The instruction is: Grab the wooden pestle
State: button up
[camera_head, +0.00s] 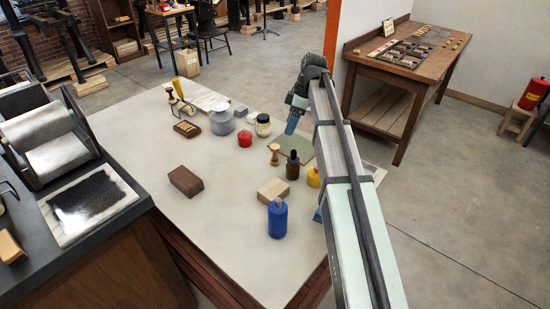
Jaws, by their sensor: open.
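A small light-brown turned wooden piece with a knobbed top (274,154), which looks like the wooden pestle, stands upright near the middle of the table. A similar wooden-topped piece (170,93) stands at the far left, so I cannot be sure which is the pestle. My gripper (291,124) hangs above the table's right side with its blue fingers pointing down. It is open and appears empty. In the picture it is above and slightly right of the nearer wooden piece, apart from it. The finger gap is too small to make out.
The table's (225,245) front is mostly clear.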

aim_at(276, 146)
jog(key=a+f+n, duration=0.1)
jog(key=f, duration=0.1)
jog(key=a+f, duration=0.2)
jog(key=f, duration=0.1)
jog(key=a+f+n, duration=0.1)
jog(key=f, duration=0.1)
jog(key=shift+s+a+f+n+t+y, duration=0.15)
jog(key=shift+a+f+n+t+y, duration=0.15)
jog(key=shift+a+y, duration=0.1)
jog(key=shift+d+x, duration=0.15)
jog(key=shift+x, duration=1.2)
jog(key=shift+d+x, duration=0.1)
jog(key=shift+x, duration=1.25)
jog(key=shift+f, duration=0.1)
jog(key=shift+c, duration=0.3)
jog(key=c, duration=1.2)
